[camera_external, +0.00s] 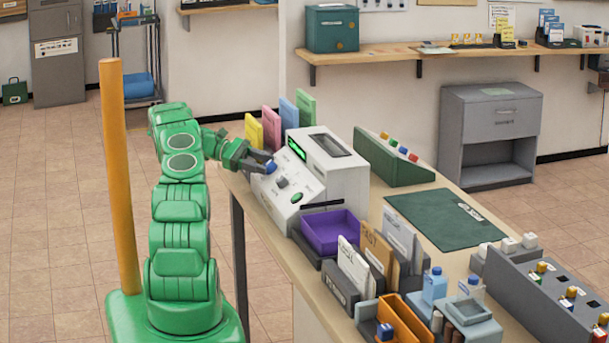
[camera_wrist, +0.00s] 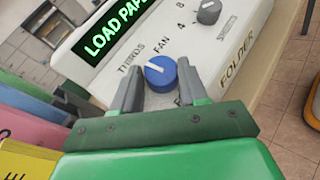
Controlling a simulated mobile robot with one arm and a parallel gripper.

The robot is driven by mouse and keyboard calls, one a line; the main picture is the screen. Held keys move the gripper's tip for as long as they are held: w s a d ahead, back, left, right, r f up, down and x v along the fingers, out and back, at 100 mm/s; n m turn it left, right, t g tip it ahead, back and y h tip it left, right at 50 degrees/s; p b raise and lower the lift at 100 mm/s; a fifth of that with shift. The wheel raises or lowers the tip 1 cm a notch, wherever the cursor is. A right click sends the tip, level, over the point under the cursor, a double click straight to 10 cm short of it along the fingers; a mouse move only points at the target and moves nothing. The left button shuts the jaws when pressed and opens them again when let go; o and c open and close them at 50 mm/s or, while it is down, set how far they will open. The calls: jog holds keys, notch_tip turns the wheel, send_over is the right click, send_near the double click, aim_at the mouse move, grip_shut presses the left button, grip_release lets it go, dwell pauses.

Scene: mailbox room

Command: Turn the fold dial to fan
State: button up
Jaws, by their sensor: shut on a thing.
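The fold dial (camera_wrist: 162,76) is a round blue knob with a white pointer line on the white folder's sloped panel. In the wrist view the pointer lies toward the left, on the THIRDS side, with the FAN label (camera_wrist: 161,46) just above the dial. A further label below is mostly hidden by my gripper. My gripper (camera_wrist: 158,69) is shut on the dial, one grey finger on each side. In the external view my gripper (camera_external: 262,163) reaches the upper left of the panel of the folder (camera_external: 340,172), and its fingers partly hide the dial.
A smaller grey knob (camera_wrist: 208,12) with numbers sits beside the dial. A green screen (camera_wrist: 115,27) reads LOAD PAPER. Colored folders (camera_external: 271,122) stand behind the machine. A purple tray (camera_external: 330,232) is at its near side. A green button (camera_external: 296,198) is low on the panel.

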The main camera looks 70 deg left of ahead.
jog(key=shift+w+m, duration=0.1)
jog(key=shift+m, duration=0.2)
dwell(0.4)
jog(key=o, duration=1)
jog(key=shift+o, duration=0.2)
jog(key=shift+r, duration=1.55)
jog(key=s+d+r, duration=0.7)
jog(key=d+r, duration=0.3)
jog(key=d, duration=0.1)
jog(key=shift+s+d, duration=0.3)
jog(key=shift+s, duration=0.1)
